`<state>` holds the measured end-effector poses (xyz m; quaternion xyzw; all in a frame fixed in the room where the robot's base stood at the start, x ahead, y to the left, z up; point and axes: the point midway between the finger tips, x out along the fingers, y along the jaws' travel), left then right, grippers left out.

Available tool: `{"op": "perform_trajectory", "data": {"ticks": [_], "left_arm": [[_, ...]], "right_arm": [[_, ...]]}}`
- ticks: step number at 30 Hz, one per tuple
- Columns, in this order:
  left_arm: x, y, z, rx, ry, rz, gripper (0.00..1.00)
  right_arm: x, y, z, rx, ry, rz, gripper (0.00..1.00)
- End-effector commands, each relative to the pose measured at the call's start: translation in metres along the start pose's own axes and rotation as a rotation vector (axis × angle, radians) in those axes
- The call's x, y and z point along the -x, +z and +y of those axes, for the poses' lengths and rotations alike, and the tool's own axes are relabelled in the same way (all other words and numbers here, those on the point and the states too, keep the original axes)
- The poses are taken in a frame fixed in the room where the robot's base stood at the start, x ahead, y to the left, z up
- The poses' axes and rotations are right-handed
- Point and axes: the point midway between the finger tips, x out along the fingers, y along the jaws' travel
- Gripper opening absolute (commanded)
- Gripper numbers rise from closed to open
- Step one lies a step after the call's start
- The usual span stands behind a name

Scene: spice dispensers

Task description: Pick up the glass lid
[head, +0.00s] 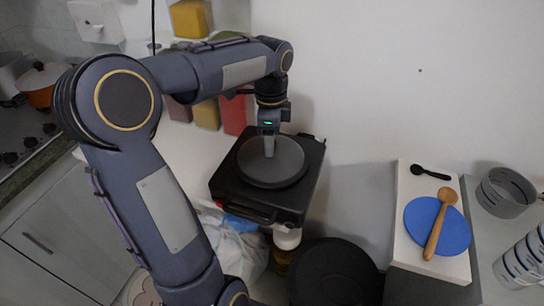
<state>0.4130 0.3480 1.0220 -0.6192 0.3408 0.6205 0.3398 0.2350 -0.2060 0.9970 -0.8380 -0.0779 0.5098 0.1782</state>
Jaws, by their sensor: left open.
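My left gripper (269,150) points down over a dark grey round disc (272,175) on a black portable hotplate (225,185). It is open, its fingertips appear close to the disc, and I cannot tell whether they touch it. I see no clearly transparent glass lid on the hotplate. An orange pot (41,97) with a pale lid (44,75) stands at the far left, partly hidden by my arm; I cannot tell if that lid is glass. My right gripper is not in view.
A white block at right bears a blue plate (455,230), a wooden spoon (437,225) and a black spoon (430,172). Colored spice dispensers (233,115) line the wall behind the hotplate. A round black lid (335,272) lies below.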

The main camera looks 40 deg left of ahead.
Motion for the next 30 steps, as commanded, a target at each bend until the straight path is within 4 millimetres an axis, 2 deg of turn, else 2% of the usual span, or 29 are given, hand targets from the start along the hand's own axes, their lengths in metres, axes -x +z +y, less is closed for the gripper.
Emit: {"op": "perform_trajectory", "data": {"ticks": [3, 10, 22, 23, 30], "left_arm": [[-0.0104, 0.0002, 0.0004, 0.000, 0.000, 0.000, 0.54], [-0.0114, 0.0001, 0.0001, 0.000, -0.002, 0.001, 0.54], [-0.0111, 0.0001, 0.0002, 0.000, -0.002, 0.001, 0.03], [-0.0110, 0.0001, 0.0002, 0.000, -0.002, 0.001, 0.00], [-0.0104, 0.0000, 0.0000, 0.000, -0.003, 0.001, 0.00]], "right_arm": [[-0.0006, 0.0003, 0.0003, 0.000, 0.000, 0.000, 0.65], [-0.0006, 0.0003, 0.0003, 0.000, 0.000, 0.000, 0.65], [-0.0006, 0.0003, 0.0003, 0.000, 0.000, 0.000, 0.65], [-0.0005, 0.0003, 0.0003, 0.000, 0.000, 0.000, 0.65], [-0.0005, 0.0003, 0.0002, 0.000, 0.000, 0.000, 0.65]]}}
